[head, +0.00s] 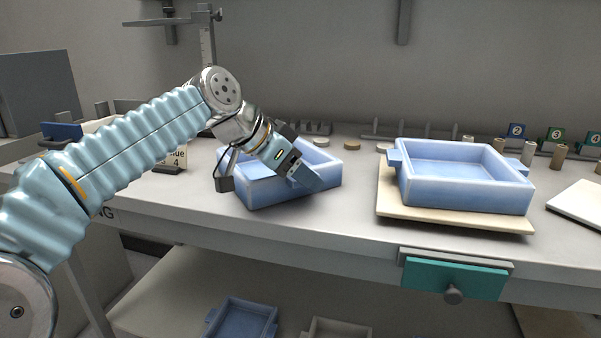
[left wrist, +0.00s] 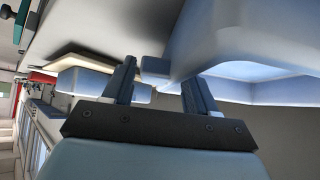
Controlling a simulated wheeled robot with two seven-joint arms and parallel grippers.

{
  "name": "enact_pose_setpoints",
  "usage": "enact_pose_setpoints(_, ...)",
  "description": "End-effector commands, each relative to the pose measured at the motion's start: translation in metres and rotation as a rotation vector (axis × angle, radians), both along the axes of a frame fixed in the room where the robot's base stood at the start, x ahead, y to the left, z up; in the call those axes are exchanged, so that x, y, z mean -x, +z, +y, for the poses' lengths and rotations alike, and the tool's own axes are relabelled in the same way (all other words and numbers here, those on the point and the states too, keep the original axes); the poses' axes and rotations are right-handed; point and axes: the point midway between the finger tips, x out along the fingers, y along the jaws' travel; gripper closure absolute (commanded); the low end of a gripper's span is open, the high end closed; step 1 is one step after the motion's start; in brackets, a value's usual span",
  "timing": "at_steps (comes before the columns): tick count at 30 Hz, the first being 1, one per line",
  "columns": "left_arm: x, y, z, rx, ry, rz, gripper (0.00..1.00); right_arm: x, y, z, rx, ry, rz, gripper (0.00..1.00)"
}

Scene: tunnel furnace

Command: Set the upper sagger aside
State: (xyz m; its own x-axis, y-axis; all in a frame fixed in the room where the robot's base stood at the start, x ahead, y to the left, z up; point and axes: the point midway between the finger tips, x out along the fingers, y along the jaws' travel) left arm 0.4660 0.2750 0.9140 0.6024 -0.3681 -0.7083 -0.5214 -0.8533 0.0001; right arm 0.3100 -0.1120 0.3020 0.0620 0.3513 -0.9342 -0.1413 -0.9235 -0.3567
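A light blue square sagger (head: 265,192) is on the left part of the bench, behind and beside my left gripper (head: 303,176). A second blue sagger (head: 465,188) sits on a cream slab (head: 455,220) to the right, with a lug on its left side. In the left wrist view the near sagger (left wrist: 225,30) fills the upper right. Its small lug (left wrist: 155,69) shows between the spread fingers of my left gripper (left wrist: 158,85), with gaps on both sides. How deep the lug lies between them is unclear. My right gripper is out of view.
Small cylinders and numbered tags (head: 517,131) line the back right. A white plate (head: 578,203) lies at the right edge. A teal drawer (head: 455,278) is in the bench front. A blue sagger (head: 242,318) is on the lower shelf. Bench between the two upper saggers is clear.

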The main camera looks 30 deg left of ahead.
Motion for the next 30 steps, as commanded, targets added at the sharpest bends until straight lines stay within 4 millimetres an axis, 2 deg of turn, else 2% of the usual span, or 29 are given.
enact_pose_setpoints(3,0.000,0.000,0.000,-0.001,0.000,-0.002,0.29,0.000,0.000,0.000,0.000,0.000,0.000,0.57)
enact_pose_setpoints(10,0.000,0.001,0.000,-0.001,-0.001,-0.003,0.29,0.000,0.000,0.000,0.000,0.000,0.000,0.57)
enact_pose_setpoints(14,0.006,0.009,0.004,-0.001,-0.001,-0.004,0.29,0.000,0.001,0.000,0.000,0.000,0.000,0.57)
enact_pose_setpoints(24,0.050,0.062,0.030,-0.002,-0.001,-0.007,0.29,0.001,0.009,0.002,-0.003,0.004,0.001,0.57)
enact_pose_setpoints(30,0.068,0.082,0.041,-0.001,-0.001,-0.005,0.29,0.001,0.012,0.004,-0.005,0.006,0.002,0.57)
